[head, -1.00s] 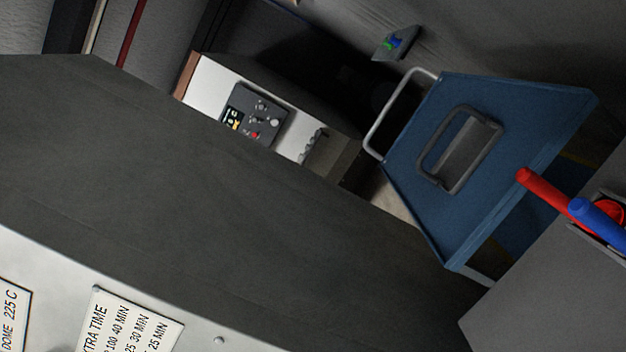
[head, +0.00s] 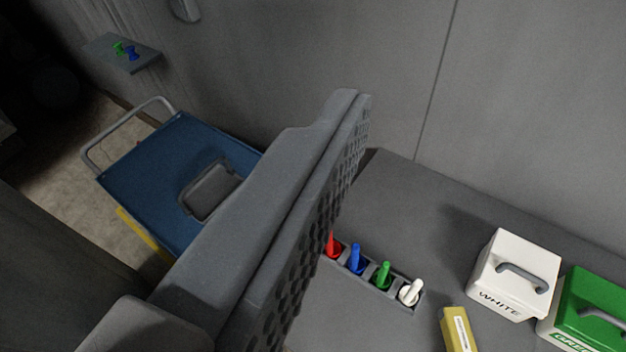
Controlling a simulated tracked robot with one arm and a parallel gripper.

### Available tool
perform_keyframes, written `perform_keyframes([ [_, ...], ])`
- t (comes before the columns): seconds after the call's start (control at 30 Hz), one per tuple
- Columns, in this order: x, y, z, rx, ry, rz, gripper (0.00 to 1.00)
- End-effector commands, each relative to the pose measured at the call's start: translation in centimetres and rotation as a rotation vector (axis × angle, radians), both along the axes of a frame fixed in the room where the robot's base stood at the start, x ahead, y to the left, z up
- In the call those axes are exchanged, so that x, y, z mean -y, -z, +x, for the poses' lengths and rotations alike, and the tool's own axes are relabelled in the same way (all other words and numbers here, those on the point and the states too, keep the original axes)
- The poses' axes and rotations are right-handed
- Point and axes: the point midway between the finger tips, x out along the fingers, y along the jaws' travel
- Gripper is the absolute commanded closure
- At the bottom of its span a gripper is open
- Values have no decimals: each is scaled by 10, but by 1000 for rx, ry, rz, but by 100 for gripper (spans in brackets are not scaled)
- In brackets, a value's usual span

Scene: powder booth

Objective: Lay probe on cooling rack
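My gripper (head: 350,95) rises through the middle of the head view. One long grey finger with a ridged, dotted pad facing right shows clearly. I cannot make out a second finger apart from it, so I cannot tell whether it is open or shut. Nothing shows held at its tip. A yellow block-shaped object (head: 457,330) with a pale label lies on the grey bench (head: 400,190), cut off by the bottom edge. I cannot tell whether it is the probe. I see nothing I can identify as the cooling rack.
A holder (head: 370,284) with red, blue, green and white plugs sits on the bench, partly hidden by my gripper. A white box (head: 510,270) and a green box (head: 590,310) stand at right. A blue cart (head: 150,170) and a wall shelf (head: 122,52) are at left.

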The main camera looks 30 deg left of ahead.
Motion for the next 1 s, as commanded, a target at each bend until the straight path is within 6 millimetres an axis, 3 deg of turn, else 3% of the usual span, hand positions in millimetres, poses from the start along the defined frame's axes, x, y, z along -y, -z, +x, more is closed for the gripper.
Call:
perform_keyframes([
  [0.23, 1, 5, 4, -13, 2, -6, 28],
  [0.37, 9, 29, 22, -83, 7, -35, 28],
  [0.7, 55, 158, 89, -468, -2, -165, 28],
  [1.0, 103, 278, 118, -818, -64, -233, 28],
])
